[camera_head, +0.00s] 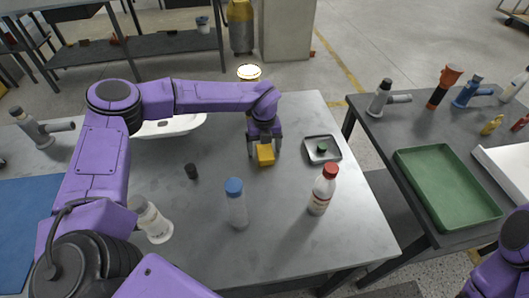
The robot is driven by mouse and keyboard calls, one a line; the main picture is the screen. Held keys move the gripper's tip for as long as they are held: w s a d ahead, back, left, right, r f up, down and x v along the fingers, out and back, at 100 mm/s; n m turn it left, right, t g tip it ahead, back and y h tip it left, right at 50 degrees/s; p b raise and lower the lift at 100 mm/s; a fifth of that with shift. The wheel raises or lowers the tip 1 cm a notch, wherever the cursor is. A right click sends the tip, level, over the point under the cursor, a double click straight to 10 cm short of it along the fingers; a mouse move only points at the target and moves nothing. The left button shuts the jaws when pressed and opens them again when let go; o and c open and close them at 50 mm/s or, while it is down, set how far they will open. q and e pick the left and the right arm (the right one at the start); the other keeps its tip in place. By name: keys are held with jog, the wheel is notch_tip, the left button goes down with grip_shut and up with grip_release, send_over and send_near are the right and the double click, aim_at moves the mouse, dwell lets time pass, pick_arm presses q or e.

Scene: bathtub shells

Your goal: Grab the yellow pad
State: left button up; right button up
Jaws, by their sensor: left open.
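The yellow pad (265,155) is a small yellow block on the grey metal table, right of the table's middle. My left gripper (265,146) is above it, pointing down, with its dark fingers open on either side of the pad. I cannot tell whether the fingers touch it. My right arm shows only as purple links at the lower right edge, and its gripper is out of view.
A metal tray (322,149) with a small green item is just right of the pad. A side table at right holds a green tray (447,187).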

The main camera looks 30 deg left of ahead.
pick_arm(q)
jog(key=c, duration=1)
jog(key=shift+r, duration=0.1)
jog(key=shift+c, duration=0.2)
